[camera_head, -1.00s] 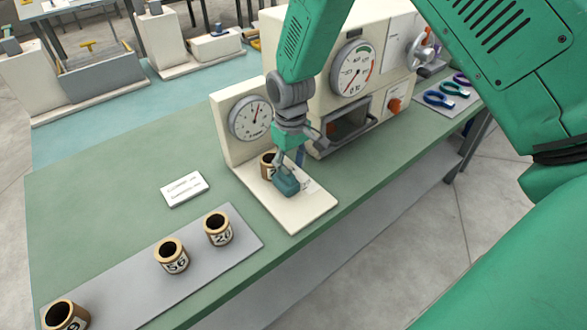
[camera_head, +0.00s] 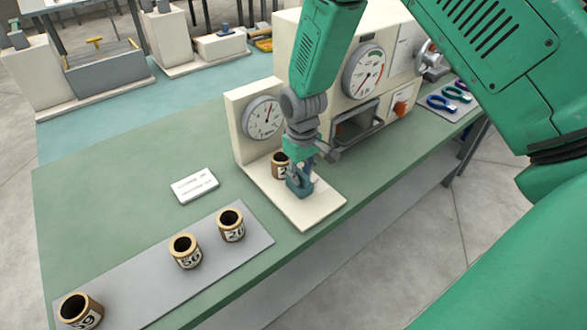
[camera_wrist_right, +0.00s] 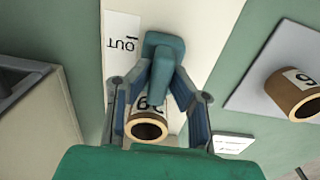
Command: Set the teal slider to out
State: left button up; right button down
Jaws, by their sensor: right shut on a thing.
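The teal slider (camera_head: 297,184) stands on the cream base plate of a small dial stand. It also shows in the wrist view as a teal handle (camera_wrist_right: 160,62). My right gripper (camera_head: 304,180) is shut on it, and in the wrist view its fingers (camera_wrist_right: 163,95) lie on either side of the handle. A white label reading OUT (camera_wrist_right: 122,48) is on the plate beside the slider, upside down in the wrist view. The slider's track is mostly hidden by the gripper. My left gripper is not in view.
A numbered wooden cup (camera_head: 280,165) stands on the plate close beside the gripper. The dial (camera_head: 263,118) rises behind it. A larger cream machine (camera_head: 363,75) stands to the right. Several numbered cups sit on a grey mat (camera_head: 130,285) at left. A white card (camera_head: 194,186) lies between.

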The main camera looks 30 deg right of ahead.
jog(key=s, duration=0.1)
jog(key=s+p, duration=0.1)
jog(key=s, duration=0.1)
jog(key=s+d, duration=0.1)
jog(key=shift+s+r, duration=0.25)
jog(key=shift+s, duration=0.05)
jog(key=shift+a, duration=0.3)
jog(key=c, duration=1.7)
grip_release()
jog(key=shift+a, duration=0.1)
jog(key=shift+o, duration=1.1)
jog(key=shift+s, duration=0.1)
jog(key=shift+s+d, duration=0.15)
jog(key=shift+d, duration=0.2)
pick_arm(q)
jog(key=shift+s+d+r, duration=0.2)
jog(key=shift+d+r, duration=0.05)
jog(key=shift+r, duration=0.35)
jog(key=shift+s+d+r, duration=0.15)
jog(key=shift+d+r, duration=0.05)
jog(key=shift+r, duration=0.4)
pick_arm(e)
notch_tip(320, 180, up, 12)
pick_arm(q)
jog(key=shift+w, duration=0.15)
pick_arm(e)
jog(key=shift+f, duration=0.1)
